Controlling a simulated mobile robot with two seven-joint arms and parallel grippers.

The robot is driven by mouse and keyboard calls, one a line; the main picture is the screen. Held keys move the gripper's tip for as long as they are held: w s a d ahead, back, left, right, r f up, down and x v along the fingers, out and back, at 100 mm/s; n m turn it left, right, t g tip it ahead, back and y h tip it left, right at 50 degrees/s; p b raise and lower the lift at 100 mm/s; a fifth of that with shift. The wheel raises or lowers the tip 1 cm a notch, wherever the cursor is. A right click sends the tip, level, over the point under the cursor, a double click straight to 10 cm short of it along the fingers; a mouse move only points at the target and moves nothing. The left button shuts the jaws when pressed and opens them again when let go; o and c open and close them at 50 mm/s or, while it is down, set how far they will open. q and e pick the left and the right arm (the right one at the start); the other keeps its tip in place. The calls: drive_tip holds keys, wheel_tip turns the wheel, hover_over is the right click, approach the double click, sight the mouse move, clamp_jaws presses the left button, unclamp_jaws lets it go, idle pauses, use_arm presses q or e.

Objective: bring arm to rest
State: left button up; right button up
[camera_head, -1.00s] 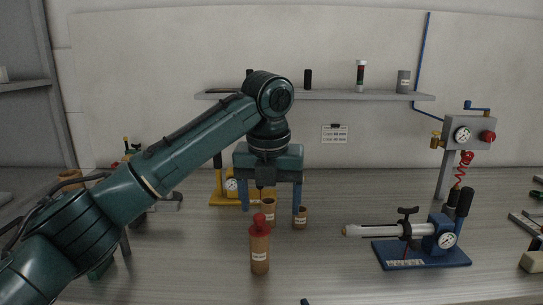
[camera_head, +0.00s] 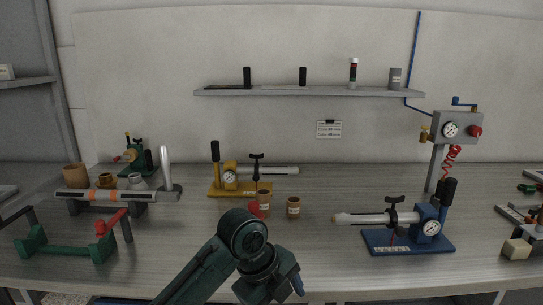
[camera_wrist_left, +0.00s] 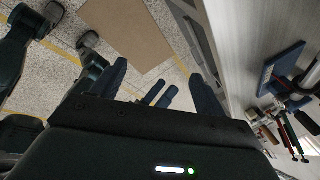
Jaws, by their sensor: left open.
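My left arm (camera_head: 200,276) comes in at the bottom of the head view and is folded low at the table's front edge. Its left gripper (camera_head: 284,290) points down and is partly cut off by the frame. In the left wrist view the two fingers (camera_wrist_left: 160,88) are apart with nothing held between them, over the floor beside the table. A red-capped bottle (camera_head: 255,208) stands on the table behind my arm; its body is mostly hidden. My right gripper is in neither view.
A green stand (camera_head: 60,246) is at left. The table's front edge (camera_head: 370,296) runs close by my gripper.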

use_arm(q)
drive_tip(key=s+a+f+n+t, duration=0.2)
drive_tip(key=s+a+f+n, duration=0.75)
drive_tip(key=n, duration=0.45)
drive_tip(key=s+a+f+n+y, duration=0.4)
drive_tip(key=s+a+n, duration=0.8)
drive_tip(key=s+a, duration=0.25)
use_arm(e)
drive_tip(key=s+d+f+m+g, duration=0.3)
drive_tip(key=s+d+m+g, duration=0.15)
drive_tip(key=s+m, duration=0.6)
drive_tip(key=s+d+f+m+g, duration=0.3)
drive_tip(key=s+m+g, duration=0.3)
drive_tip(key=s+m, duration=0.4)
use_arm(q)
drive_tip(key=w+d+m+t+h+p, duration=0.1)
drive_tip(key=w+d+t+h+p, duration=0.2)
drive_tip(key=w+d+t+p, duration=0.3)
drive_tip(key=shift+w+d+f+t+h+p, duration=0.15)
drive_tip(key=shift+w+d+t+h+p, duration=0.15)
drive_tip(key=shift+d+t+p, duration=0.5)
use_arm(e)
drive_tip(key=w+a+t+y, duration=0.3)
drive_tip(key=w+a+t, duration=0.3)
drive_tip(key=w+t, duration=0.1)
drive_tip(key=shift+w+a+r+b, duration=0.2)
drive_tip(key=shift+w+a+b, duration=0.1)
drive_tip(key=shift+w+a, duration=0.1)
